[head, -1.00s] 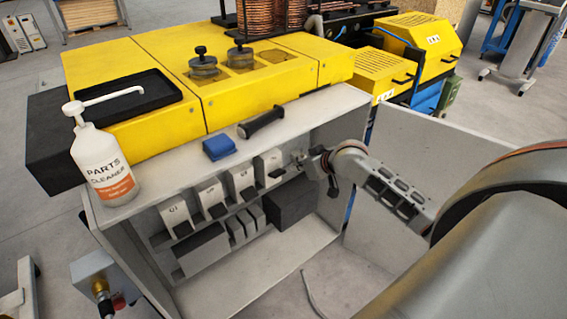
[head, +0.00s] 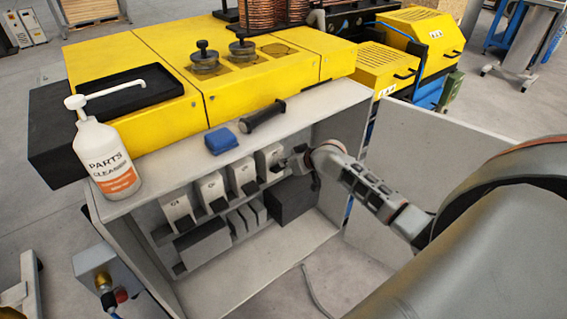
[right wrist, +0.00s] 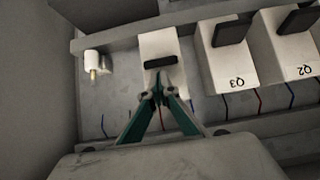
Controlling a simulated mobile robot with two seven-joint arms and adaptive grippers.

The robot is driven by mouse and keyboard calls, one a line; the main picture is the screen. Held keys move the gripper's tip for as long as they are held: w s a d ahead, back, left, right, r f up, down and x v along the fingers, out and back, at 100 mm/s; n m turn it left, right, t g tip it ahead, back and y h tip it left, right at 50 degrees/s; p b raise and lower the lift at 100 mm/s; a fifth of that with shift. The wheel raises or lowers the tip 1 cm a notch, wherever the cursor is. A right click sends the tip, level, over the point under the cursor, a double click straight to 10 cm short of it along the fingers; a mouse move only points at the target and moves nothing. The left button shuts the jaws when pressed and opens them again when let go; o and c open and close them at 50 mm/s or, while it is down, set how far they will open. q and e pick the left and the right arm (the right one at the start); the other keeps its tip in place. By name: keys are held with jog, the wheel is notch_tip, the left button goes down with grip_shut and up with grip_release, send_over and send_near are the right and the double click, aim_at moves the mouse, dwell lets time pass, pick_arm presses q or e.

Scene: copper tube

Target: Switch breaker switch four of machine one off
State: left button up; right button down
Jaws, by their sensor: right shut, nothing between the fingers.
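Several white breakers stand in a row inside the open grey cabinet. The fourth breaker (head: 266,159) is the rightmost in the head view, nearest my right gripper (head: 284,163). In the right wrist view the fourth breaker (right wrist: 158,46) carries a black lever (right wrist: 160,62), which shows as a flat bar; its label does not show. My right gripper (right wrist: 160,84) is shut and empty, its green fingertips just below that lever in the picture. I cannot tell whether they touch. The Q3 breaker (right wrist: 226,58) and Q2 breaker (right wrist: 287,47) have levers that stick up. My left gripper is not in view.
A parts cleaner bottle (head: 106,158), a blue cloth-like item (head: 221,140) and a black-handled tool (head: 262,116) stand or lie on the cabinet top. The open door (head: 395,190) is at the right. A white fitting (right wrist: 94,63) sits beside the fourth breaker.

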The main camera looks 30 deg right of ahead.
jog(key=shift+w+f, duration=0.35)
jog(key=shift+w, duration=0.15)
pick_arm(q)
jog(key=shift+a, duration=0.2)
pick_arm(e)
jog(key=shift+f+t+b, duration=0.2)
jog(key=shift+t+b, duration=0.1)
jog(key=shift+b, duration=0.7)
jog(key=shift+t, duration=0.3)
pick_arm(q)
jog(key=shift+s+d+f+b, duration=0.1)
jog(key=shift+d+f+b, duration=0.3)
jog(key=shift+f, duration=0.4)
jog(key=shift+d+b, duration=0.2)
jog(key=shift+b, duration=0.1)
pick_arm(e)
jog(key=shift+s+t, duration=0.1)
jog(key=shift+t, duration=0.2)
